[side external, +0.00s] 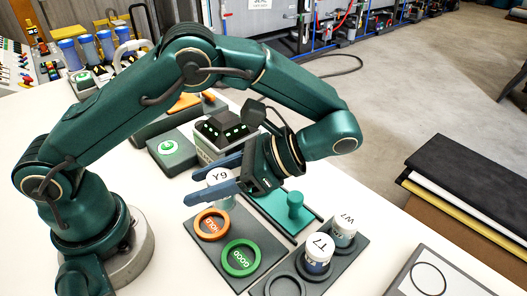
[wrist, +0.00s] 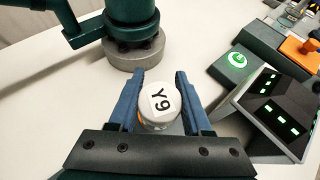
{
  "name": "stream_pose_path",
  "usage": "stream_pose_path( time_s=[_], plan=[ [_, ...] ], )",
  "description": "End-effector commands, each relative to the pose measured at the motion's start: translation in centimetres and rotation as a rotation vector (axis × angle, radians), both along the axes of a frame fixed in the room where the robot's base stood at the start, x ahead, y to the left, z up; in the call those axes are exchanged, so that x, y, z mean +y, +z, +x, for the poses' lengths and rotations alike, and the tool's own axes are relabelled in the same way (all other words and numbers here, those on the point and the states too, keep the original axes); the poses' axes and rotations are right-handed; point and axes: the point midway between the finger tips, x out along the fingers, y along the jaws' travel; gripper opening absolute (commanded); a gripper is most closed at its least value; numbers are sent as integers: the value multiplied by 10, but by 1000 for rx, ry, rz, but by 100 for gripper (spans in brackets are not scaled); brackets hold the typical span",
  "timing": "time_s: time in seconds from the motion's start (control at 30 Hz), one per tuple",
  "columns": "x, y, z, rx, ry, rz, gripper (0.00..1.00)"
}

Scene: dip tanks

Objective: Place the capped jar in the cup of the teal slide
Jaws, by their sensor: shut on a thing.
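A white-capped jar marked Y9 (side external: 220,175) is held between the blue fingers of my gripper (side external: 214,180). In the wrist view the jar's cap (wrist: 161,103) sits between both fingers of my gripper (wrist: 160,98), label up. Its lower body is mostly hidden, and I cannot tell its height above the table. The teal slide (side external: 284,219) with an upright teal knob (side external: 295,207) lies right of the gripper in the side view. Its far part is behind my wrist, and I cannot make out its cup.
A dark plate (side external: 222,272) in front bears an orange ring (side external: 211,225) and a green GOOD ring (side external: 240,258). Capped jars T7 (side external: 318,253) and W7 (side external: 344,231) stand on a dark tray. A device with green displays (side external: 225,130) and a green-button box (side external: 170,150) stand behind.

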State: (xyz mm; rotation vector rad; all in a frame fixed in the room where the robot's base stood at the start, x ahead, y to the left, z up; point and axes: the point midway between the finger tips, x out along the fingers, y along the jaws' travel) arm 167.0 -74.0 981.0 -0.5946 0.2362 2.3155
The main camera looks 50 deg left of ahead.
Motion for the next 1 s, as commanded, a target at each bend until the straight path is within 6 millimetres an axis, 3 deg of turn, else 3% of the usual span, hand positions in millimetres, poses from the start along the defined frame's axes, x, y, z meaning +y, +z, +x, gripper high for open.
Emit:
stream_pose_path(
  time_s=[0.17, 0.3, 0.43, 0.6, 0.77, 1.0],
  plan=[
    [17, 20, 39, -5, -502, 2, 0],
    [20, 47, 77, -11, -865, 1, 0],
    [14, 71, 103, -10, -1075, 2, 0],
    [8, 86, 117, -1, -1190, 1, 0],
    [7, 65, 118, 10, -1209, 3, 0],
    [8, 3, 117, 12, -1205, 1, 0]
  ],
)
